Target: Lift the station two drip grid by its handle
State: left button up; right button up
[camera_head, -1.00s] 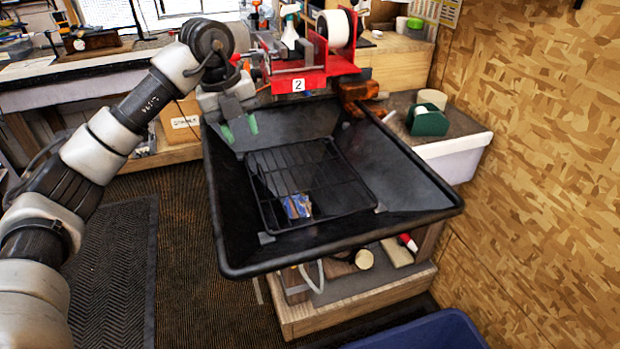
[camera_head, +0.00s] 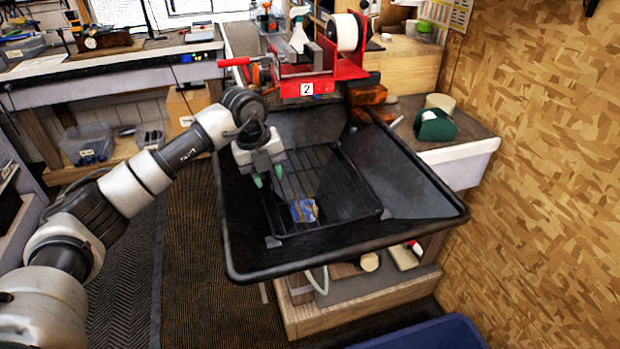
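The black wire drip grid (camera_head: 345,190) lies in the bottom of the black tray (camera_head: 345,257) below the red vise marked 2 (camera_head: 307,88). A small blue and tan item (camera_head: 303,210) shows through its bars. My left gripper (camera_head: 268,178) points down over the grid's left back part, with its two green-tipped fingers apart and nothing between them. I cannot tell whether the fingertips touch the grid. The grid's handle is not clear to see. My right gripper is not in view.
The tray's sloping walls surround the grid. A brown block (camera_head: 368,95) sits at its back right edge, and a green dispenser (camera_head: 435,127) stands on the side counter. A blue bin (camera_head: 425,335) is at the bottom, and a chipboard wall (camera_head: 540,170) closes the right side.

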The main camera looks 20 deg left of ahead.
pick_arm(q)
grip_shut()
jog(key=shift+r, duration=0.1)
dwell(0.3)
